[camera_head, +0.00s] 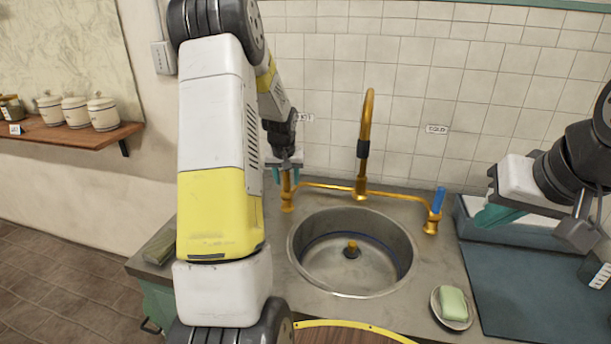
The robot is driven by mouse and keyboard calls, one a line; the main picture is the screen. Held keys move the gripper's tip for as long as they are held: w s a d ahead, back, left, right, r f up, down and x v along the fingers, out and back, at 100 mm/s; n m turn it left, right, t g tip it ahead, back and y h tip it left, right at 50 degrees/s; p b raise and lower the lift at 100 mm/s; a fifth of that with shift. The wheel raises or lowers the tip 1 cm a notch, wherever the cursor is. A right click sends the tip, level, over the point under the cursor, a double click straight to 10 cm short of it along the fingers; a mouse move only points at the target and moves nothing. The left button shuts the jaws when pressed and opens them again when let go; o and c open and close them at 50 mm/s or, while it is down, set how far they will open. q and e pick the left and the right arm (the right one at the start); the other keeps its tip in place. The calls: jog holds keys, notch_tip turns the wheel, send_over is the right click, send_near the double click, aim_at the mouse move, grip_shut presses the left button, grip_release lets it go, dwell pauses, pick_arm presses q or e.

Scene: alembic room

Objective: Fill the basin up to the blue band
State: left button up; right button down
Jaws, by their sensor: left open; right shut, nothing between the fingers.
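The round metal basin (308,262) is set in the grey counter, with a dark blue band (392,250) around its inner wall. A brass piece (351,249) sits at its bottom; I see no clear water surface. The brass spout (367,125) rises behind it, with no visible stream. The cold tap (432,224) has an upright blue handle (438,200). My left gripper (284,172) is open at the hot tap (287,199), whose handle is mostly hidden; contact is unclear. My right gripper (532,207) is shut and empty, right of the cold tap.
A green soap bar (453,303) lies on a dish at the basin's right. A blue-grey tray (525,235) and dark mat (525,290) are at the right. White jars (75,112) stand on a wall shelf at the left. My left arm hides part of the counter.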

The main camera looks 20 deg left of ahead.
pick_arm(q)
jog(key=shift+w+a+f, duration=0.1)
jog(key=shift+w+f, duration=0.1)
jog(key=shift+f, duration=0.35)
jog(key=shift+c, duration=0.2)
grip_shut()
dwell(0.9)
